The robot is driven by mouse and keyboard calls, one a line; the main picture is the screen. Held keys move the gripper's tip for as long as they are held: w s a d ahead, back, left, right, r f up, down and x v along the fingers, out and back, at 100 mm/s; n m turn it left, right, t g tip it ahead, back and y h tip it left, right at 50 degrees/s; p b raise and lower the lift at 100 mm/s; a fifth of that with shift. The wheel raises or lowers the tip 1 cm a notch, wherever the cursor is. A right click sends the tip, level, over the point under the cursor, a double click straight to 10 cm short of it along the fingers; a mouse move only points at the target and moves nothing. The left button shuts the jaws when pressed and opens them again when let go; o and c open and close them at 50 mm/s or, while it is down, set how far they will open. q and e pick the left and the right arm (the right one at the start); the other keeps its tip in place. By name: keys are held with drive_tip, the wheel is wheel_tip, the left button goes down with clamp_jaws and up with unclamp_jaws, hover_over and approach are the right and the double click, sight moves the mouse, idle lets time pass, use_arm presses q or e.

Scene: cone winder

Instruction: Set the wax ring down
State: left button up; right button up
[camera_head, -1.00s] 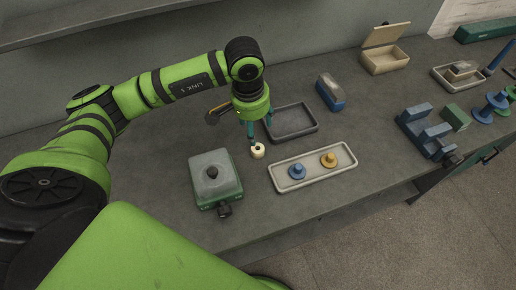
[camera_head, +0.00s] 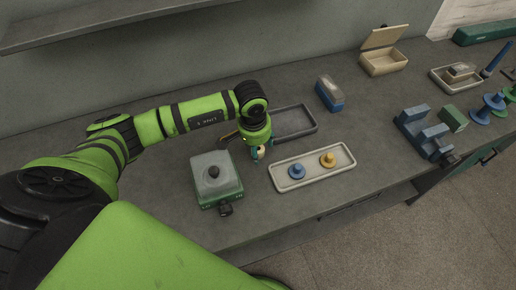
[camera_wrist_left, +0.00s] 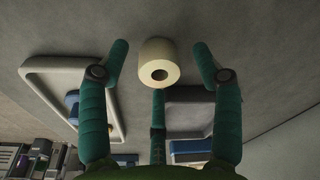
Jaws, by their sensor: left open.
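The wax ring (camera_wrist_left: 160,62) is a short cream cylinder with a dark hole in its face. In the head view the wax ring (camera_head: 261,149) is mostly hidden by my left gripper (camera_head: 258,154), beside the left end of a pale tray; it appears to be on the grey bench. My left gripper (camera_wrist_left: 161,54) is open, its green fingertips on either side of the ring. Gaps show between the fingers and the ring in the wrist view. My right gripper is not in view.
A pale tray (camera_head: 326,174) holds a blue and an orange spool-like part. A dark tray (camera_head: 293,122) lies behind the gripper. A green box with a clear cover (camera_head: 216,178) stands to the left. Bench between box and pale tray is clear.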

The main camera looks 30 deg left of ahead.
use_arm(q)
drive_tip(key=c, duration=1.1)
drive_tip(key=shift+r, duration=0.15)
